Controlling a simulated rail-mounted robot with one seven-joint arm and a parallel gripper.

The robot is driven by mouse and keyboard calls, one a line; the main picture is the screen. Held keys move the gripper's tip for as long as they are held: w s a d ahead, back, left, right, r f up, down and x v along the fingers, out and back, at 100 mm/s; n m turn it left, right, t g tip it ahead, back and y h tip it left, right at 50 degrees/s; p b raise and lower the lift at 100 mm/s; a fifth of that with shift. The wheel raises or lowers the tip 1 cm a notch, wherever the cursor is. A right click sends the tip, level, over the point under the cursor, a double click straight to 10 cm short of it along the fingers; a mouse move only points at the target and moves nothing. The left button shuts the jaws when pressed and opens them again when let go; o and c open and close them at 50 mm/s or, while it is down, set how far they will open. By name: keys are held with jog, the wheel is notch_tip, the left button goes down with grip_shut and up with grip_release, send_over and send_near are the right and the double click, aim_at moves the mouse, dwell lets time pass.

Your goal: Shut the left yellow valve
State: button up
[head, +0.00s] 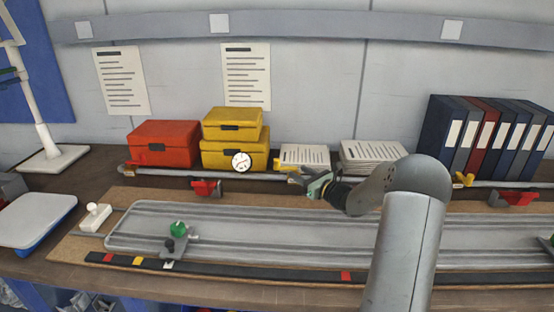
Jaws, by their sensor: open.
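The left yellow valve (284,169) sits on the grey pipe behind the metal track, just right of the round gauge. Only a small yellow part shows; my gripper and the paper stack crowd it, so its handle angle is unclear. My gripper (303,180) is open, at the valve's right and front side, with its fingers pointing left. I cannot tell whether a finger touches the valve. A second yellow valve (463,180) stands farther right on the pipe, in front of the binders.
Red valves (207,187) and (515,198) stand left and right along the pipe. The white gauge (241,161), yellow boxes (233,153), red box (164,144) and papers (305,155) are close behind. The metal track (300,235) with a green knob (178,228) lies in front.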

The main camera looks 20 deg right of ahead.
aim_at(279, 161)
jog(key=p+x, duration=0.2)
jog(key=x, duration=1)
jog(key=shift+w+a, duration=0.15)
jog(key=shift+w, duration=0.05)
grip_shut()
